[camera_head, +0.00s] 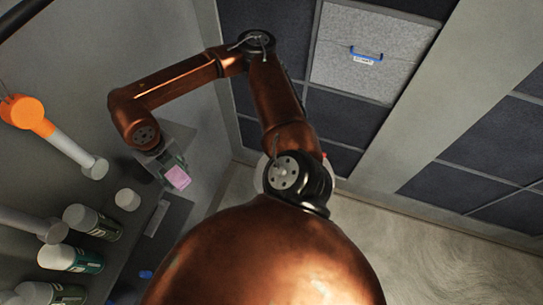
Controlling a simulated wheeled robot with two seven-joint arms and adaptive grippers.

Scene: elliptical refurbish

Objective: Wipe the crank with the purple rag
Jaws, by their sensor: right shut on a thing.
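My right arm reaches across the upper middle and bends down to the left. My right gripper (165,164) is small and partly hidden by the arm's last link, above the dark surface at the left. It is shut on the purple rag (178,178), which shows as a small pink-purple patch at the fingertips. I cannot make out the crank for certain in this view. My left gripper is not in view.
Several bottles, one with a green label (70,259), stand at the lower left beside a dark surface (172,228). An orange-ended white bar (58,138) is at the left. A white round cap (127,199) is near the gripper. Pale floor (450,255) is clear at the lower right.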

